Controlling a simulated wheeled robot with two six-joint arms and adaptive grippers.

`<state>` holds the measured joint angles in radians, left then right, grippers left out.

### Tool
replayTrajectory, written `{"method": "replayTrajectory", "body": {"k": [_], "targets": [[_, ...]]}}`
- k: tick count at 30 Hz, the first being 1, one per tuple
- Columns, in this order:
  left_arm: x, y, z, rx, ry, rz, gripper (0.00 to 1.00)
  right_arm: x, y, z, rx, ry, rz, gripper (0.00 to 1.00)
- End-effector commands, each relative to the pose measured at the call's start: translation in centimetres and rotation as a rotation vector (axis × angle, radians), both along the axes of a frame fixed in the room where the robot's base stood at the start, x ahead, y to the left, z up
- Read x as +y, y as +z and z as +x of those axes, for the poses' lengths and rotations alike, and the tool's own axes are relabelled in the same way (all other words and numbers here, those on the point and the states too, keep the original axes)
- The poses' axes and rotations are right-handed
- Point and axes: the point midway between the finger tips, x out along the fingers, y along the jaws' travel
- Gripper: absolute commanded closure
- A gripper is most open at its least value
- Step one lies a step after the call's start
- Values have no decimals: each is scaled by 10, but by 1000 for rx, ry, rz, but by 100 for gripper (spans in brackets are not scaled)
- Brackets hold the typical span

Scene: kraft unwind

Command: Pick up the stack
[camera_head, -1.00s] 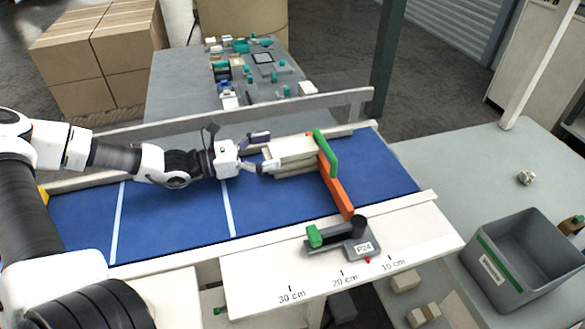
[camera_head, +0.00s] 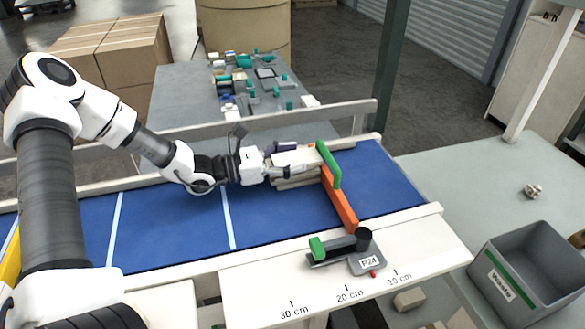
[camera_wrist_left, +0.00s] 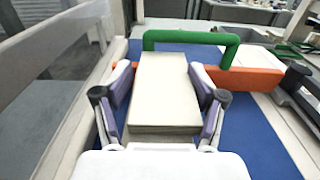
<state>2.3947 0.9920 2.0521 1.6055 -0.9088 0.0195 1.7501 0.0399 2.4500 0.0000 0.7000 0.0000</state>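The stack (camera_head: 296,158) is a pale cream pile of flat pieces on the blue belt, its far end close to an orange bar (camera_head: 341,200) with a green handle (camera_head: 328,165). In the left wrist view the stack (camera_wrist_left: 162,92) lies lengthwise between my fingers. My left gripper (camera_head: 291,167) is at the stack's near end. In the left wrist view the left gripper (camera_wrist_left: 162,95) is open, with one finger along each long side. Narrow gaps seem to show beside the stack; contact is unclear. My right gripper is not in view.
A pale rail (camera_head: 200,128) runs behind the belt (camera_head: 170,226). A clamp-like device labelled P24 (camera_head: 340,255) sits on the front ledge with a centimetre scale. A grey waste bin (camera_head: 525,270) stands at the right. The belt left of the stack is clear.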

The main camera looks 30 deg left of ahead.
Motion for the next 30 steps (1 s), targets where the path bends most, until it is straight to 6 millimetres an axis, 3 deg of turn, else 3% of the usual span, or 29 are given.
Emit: {"method": "replayTrajectory", "body": {"k": [12,21,29,30], "targets": [[0,3,0,0,0,0,73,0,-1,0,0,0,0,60],[0,38,-1,-4,1,-2,73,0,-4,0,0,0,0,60],[-26,46,-52,-3,-2,-15,73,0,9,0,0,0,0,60],[-28,52,-59,1,4,-16,73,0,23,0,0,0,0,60]]}}
